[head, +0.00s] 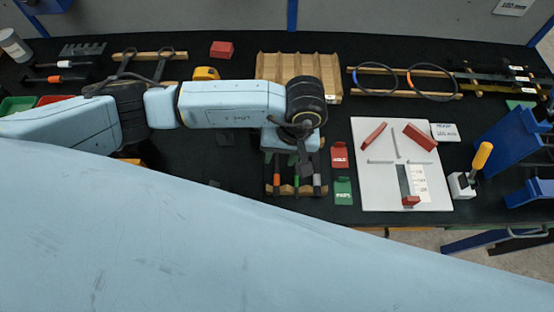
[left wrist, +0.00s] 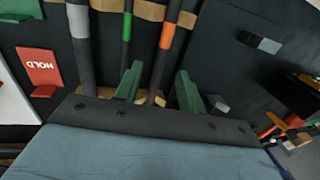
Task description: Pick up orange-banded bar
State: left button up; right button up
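In the left wrist view the orange band (left wrist: 167,36) is beyond my left gripper (left wrist: 158,85). The green fingers are apart, and the bar's lower part runs between them in the picture. No grip on it shows, and I cannot tell the exact depth. In the head view my left gripper (head: 303,165) hangs over the rack and partly hides the bars. My right gripper is not in view.
Red HOLD (head: 340,156) and green (head: 343,191) holders stand right of the rack. A white board (head: 382,190) with red pieces lies further right. A ribbed wooden tray (head: 277,66) lies behind. Another orange-marked dark rod (head: 54,79) lies far left.

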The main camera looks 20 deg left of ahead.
pick_arm(q)
jog(key=shift+a+f, duration=0.2)
jog(key=shift+f, duration=0.9)
grip_shut()
jog(key=shift+r, duration=0.1)
